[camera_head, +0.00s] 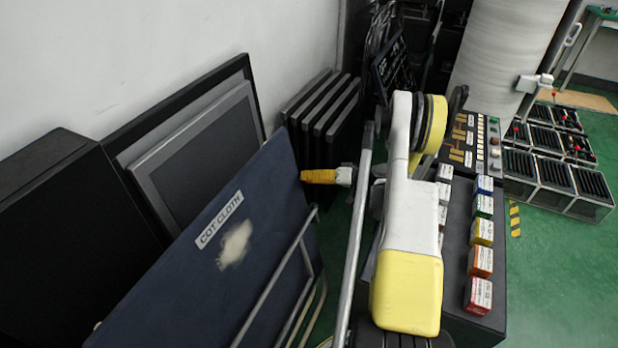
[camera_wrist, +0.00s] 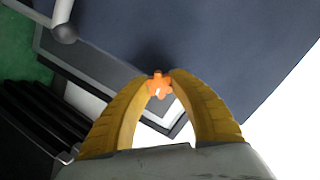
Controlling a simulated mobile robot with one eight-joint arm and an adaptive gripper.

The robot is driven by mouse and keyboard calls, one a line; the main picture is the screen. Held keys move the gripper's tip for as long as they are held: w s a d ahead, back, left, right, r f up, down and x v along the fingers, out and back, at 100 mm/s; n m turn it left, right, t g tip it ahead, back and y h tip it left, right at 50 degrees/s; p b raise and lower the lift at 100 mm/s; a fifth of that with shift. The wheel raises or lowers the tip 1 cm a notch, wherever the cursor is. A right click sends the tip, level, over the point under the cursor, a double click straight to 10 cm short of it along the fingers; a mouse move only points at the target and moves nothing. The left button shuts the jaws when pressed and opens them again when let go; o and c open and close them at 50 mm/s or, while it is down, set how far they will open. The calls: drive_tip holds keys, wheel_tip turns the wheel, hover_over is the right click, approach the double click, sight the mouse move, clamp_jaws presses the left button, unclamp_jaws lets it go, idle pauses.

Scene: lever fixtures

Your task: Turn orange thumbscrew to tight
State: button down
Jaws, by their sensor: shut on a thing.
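The orange thumbscrew (camera_wrist: 159,86) is a small lobed knob in the wrist view, between the tips of my gripper. My gripper (camera_wrist: 159,82) has two yellow ridged fingers, and their tips close on the thumbscrew from both sides. In the head view my gripper (camera_head: 306,176) reaches left to the right edge of the dark blue "COT CLOTH" panel (camera_head: 270,240). The thumbscrew cannot be made out in the head view, where the gripper covers that spot. Its turn position cannot be read.
A metal tube frame (camera_head: 290,268) stands before the panel. Dark upright panels (camera_head: 322,110) stand behind my gripper. A console with coloured boxes (camera_head: 480,232) is at right, beside my arm. Black crates (camera_head: 555,170) stand farther right. Green floor (camera_head: 560,270) is clear at lower right.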

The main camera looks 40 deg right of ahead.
drive_tip(key=m, duration=0.5)
drive_tip(key=shift+f+y, duration=0.1)
drive_tip(key=shift+y, duration=0.2)
drive_tip(key=m, duration=0.4)
drive_tip(key=shift+m+t, duration=0.3)
drive_tip(key=m, duration=0.5)
drive_tip(key=shift+m+t, duration=0.3)
drive_tip(key=shift+t, duration=0.1)
drive_tip(key=shift+m+t, duration=0.3)
drive_tip(key=shift+m, duration=2.2)
drive_tip(key=c, duration=1.2)
unclamp_jaws()
drive_tip(key=shift+a, duration=0.1)
drive_tip(key=shift+o, duration=0.2)
